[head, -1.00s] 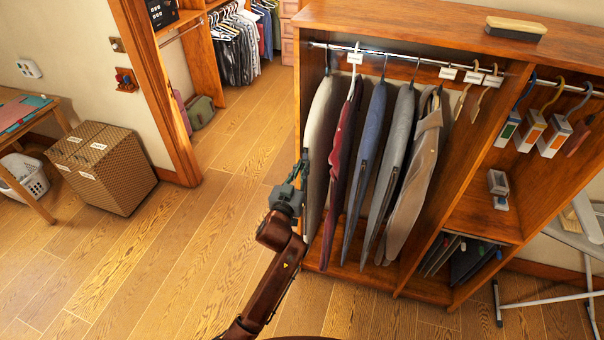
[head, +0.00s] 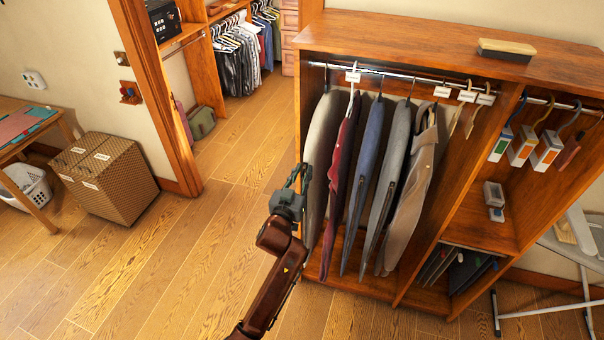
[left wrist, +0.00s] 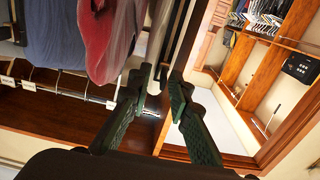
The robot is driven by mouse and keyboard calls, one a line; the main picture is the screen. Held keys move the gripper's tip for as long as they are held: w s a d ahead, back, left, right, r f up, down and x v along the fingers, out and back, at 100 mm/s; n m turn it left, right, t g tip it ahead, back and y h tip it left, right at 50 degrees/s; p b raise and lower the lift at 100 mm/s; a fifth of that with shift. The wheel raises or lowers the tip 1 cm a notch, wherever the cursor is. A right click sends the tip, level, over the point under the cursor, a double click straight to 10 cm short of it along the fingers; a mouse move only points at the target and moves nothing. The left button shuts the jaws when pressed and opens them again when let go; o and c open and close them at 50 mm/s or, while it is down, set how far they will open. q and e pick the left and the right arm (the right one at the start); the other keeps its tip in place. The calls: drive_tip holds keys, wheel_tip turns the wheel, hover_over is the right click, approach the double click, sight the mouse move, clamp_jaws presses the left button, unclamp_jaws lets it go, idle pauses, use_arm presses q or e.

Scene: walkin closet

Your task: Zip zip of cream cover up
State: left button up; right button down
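The cream cover (head: 321,135) hangs at the left end of the rail, leftmost of several garment covers in the wooden wardrobe. Its zip is too small to make out in the head view. My left gripper (head: 300,178) is at the cover's left edge, about mid-height. In the left wrist view, which is turned over, the two green fingers (left wrist: 161,80) are angled inward with a gap between their tips. A narrow pale, dark-lined strip runs beyond the tips; I cannot tell whether they touch it. Nothing is clearly held. My right gripper is not in view.
A maroon cover (head: 343,165) hangs just right of the cream one, then a blue cover (head: 366,160) and grey ones. The wardrobe's top (head: 420,40) carries a brush (head: 505,50). Floor left of the wardrobe is clear up to a woven hamper (head: 106,178).

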use_arm(q)
drive_tip(key=shift+f, duration=0.15)
drive_tip(key=shift+s+a, duration=0.2)
drive_tip(key=shift+s, duration=0.3)
drive_tip(key=v, duration=1.1)
